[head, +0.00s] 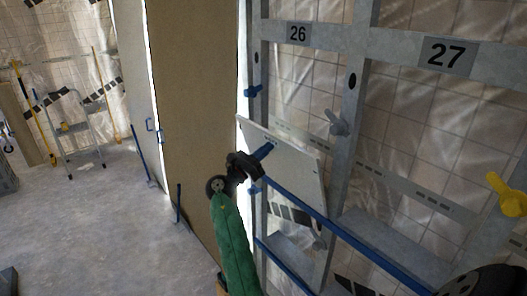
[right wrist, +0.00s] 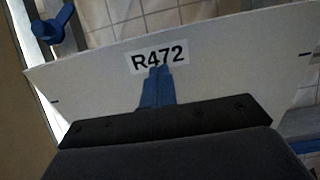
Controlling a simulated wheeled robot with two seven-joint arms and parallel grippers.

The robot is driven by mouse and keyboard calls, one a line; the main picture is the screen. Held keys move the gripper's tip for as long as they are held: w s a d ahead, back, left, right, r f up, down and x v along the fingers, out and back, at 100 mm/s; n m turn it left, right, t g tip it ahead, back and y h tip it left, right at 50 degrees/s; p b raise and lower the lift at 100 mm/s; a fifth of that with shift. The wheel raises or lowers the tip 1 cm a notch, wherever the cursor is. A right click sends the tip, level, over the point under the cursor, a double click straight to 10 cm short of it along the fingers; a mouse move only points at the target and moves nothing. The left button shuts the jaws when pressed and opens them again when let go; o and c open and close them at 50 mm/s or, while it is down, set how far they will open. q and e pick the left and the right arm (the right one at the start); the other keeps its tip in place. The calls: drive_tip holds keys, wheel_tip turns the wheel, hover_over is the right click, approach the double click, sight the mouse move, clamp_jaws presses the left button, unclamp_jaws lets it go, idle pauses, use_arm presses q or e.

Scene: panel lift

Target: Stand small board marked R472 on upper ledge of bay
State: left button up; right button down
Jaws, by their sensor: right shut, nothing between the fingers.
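The small white board (head: 300,170) is in bay 26, its lower edge at or close to the blue-edged upper ledge (head: 345,231). I cannot tell whether it rests fully there. In the right wrist view its face (right wrist: 90,95) fills the middle, with the R472 label (right wrist: 160,57) upright and readable. My right gripper (head: 266,150) is shut and empty, its blue fingers in front of the board's face. The fingers also show just under the label in the right wrist view (right wrist: 158,85). Whether they touch the board is unclear. My left gripper is out of view.
The grey frame carries signs 26 (head: 298,33) and 27 (head: 447,54). A blue clip (head: 253,91), a grey clip (head: 338,122) and a yellow clip (head: 508,195) stick out from uprights. A lower ledge (head: 290,246) runs below. A tall tan panel (head: 195,110) stands left; open floor lies beyond.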

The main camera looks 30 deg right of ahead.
sight(274, 149)
drive_tip(key=shift+d, duration=0.45)
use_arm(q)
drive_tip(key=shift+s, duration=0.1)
use_arm(e)
drive_tip(key=shift+d, duration=0.1)
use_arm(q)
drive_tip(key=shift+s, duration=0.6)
use_arm(e)
drive_tip(key=shift+w+d, duration=0.1)
drive_tip(key=shift+d, duration=0.4)
drive_tip(key=shift+d, duration=0.1)
drive_tip(key=shift+d, duration=0.4)
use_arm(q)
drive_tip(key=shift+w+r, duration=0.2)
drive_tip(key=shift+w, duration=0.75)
use_arm(e)
drive_tip(key=shift+d, duration=0.2)
drive_tip(key=shift+d, duration=0.1)
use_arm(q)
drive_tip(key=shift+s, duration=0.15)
use_arm(e)
drive_tip(key=shift+d, duration=0.1)
